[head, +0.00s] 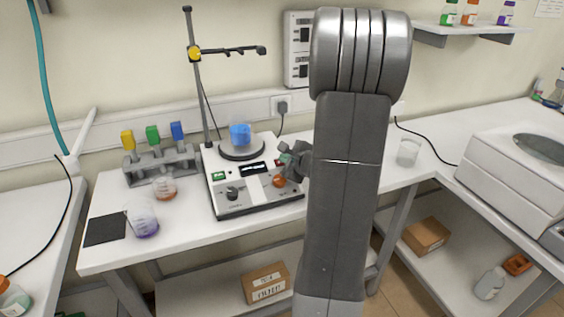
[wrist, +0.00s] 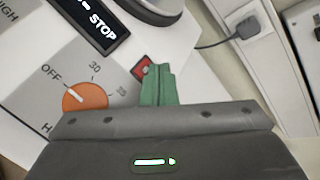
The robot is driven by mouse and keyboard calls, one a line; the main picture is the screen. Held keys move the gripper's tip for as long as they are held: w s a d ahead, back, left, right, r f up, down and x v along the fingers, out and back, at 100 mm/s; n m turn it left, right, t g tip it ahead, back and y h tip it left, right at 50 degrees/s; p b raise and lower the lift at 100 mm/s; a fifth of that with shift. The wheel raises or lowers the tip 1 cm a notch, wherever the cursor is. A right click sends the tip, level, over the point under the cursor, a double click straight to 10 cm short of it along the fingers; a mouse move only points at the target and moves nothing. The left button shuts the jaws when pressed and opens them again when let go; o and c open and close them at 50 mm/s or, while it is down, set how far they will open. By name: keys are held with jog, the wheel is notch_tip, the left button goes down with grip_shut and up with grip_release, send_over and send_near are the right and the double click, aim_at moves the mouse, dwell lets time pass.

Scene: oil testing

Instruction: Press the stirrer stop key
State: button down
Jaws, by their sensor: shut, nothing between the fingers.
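The stirrer hotplate (head: 232,203) stands on the bench, with a beaker of blue liquid (head: 240,135) on its round plate. In the wrist view a red key (wrist: 140,70) shows on its panel beside the display (wrist: 92,25), which reads "STOP". My gripper (wrist: 158,72) has its green fingers shut together and empty, with their tips at the red key and covering part of it. I cannot tell whether they touch it. In the head view my gripper (head: 287,159) is over the right side of the panel, partly hidden by my arm.
An orange knob (wrist: 85,97) points to OFF, left of the fingers. A stand rod (head: 197,75) rises behind the hotplate. A clear beaker (head: 408,152) stands to the right.

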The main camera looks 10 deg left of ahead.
jog(key=shift+s+d+r+p, duration=0.1)
jog(key=shift+s+r+p, duration=0.1)
jog(key=shift+r, duration=0.2)
jog(key=shift+s+d+r+p, duration=0.1)
jog(key=shift+r+p, duration=0.1)
jog(key=shift+r, duration=0.15)
jog(key=shift+w, duration=0.1)
jog(key=shift+s+d+r+p, duration=0.15)
jog(key=shift+s+r+p, duration=0.1)
jog(key=shift+r+p, duration=0.4)
jog(key=shift+s+d+r+p, duration=0.1)
jog(key=shift+s+r+p, duration=0.25)
jog(key=shift+r, duration=0.6)
jog(key=shift+s+d+r+p, duration=0.15)
jog(key=shift+r+p, duration=0.4)
jog(key=shift+r, duration=0.25)
jog(key=shift+f, duration=0.15)
